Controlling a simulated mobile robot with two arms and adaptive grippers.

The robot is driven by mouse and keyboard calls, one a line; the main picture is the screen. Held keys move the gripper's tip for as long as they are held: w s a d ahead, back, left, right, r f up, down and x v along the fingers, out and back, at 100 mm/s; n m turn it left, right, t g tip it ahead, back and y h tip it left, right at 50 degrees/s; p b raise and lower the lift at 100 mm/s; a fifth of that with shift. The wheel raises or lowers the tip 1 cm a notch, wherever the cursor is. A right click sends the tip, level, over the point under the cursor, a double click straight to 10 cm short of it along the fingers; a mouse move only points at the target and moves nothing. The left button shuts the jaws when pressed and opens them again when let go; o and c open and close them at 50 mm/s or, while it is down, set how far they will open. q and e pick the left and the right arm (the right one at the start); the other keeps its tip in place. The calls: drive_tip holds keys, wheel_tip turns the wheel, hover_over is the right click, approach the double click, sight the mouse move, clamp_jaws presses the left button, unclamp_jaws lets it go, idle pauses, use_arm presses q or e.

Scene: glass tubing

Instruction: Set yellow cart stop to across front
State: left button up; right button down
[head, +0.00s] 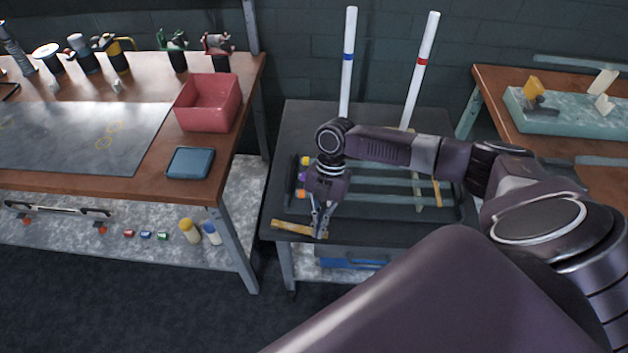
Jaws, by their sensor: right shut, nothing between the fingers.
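The yellow cart stop (292,228) is a flat yellow bar at the front left corner of the dark cart (385,232). It lies roughly along the cart's front edge, slightly slanted. My right gripper (320,226) points down at the bar's right end. Its fingers are shut with nothing between them. They overlap the bar's end in this view, and I cannot tell whether they touch it. My left gripper is not in view.
Two white tubes, one with a blue band (348,60) and one with a red band (421,62), stand tall at the cart's back. A workbench with a red bin (208,103) is at left, and another table with a pale teal tray (570,127) is at right.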

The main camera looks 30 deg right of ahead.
drive_tip(key=shift+w+d+f+n+b, duration=0.1)
drive_tip(key=shift+w+d+n+b, duration=0.2)
drive_tip(key=shift+w+d+n, duration=0.2)
drive_tip(key=shift+w+d, duration=0.25)
drive_tip(key=shift+d, duration=0.15)
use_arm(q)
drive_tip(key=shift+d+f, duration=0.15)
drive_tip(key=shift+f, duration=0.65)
use_arm(e)
drive_tip(key=shift+w, duration=0.1)
drive_tip(key=shift+w+d+r, duration=0.1)
drive_tip(key=shift+r, duration=0.1)
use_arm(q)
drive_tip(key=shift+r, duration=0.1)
